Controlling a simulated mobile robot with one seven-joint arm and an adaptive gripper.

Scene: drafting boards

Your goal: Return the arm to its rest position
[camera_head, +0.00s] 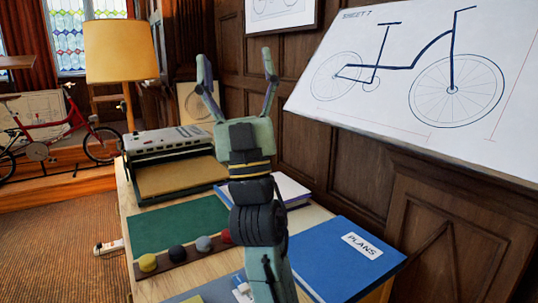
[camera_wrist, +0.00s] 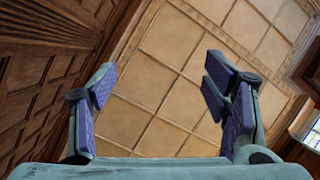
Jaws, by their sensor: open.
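My gripper (camera_head: 237,72) is raised above the desk in the head view, its two fingers pointing up and spread wide. It is open and holds nothing. In the wrist view the gripper (camera_wrist: 160,88) frames only a tan panelled ceiling and dark wood walls between its fingers. My arm rises from the bottom of the head view and hides part of the desk behind it.
The desk (camera_head: 122,200) holds a grey machine (camera_head: 165,142), a green mat (camera_head: 180,226), a rack with several coloured knobs (camera_head: 185,252) and a blue PLANS binder (camera_head: 335,262). A lamp (camera_head: 120,52) stands behind. A tilted drawing board (camera_head: 420,75) is at right.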

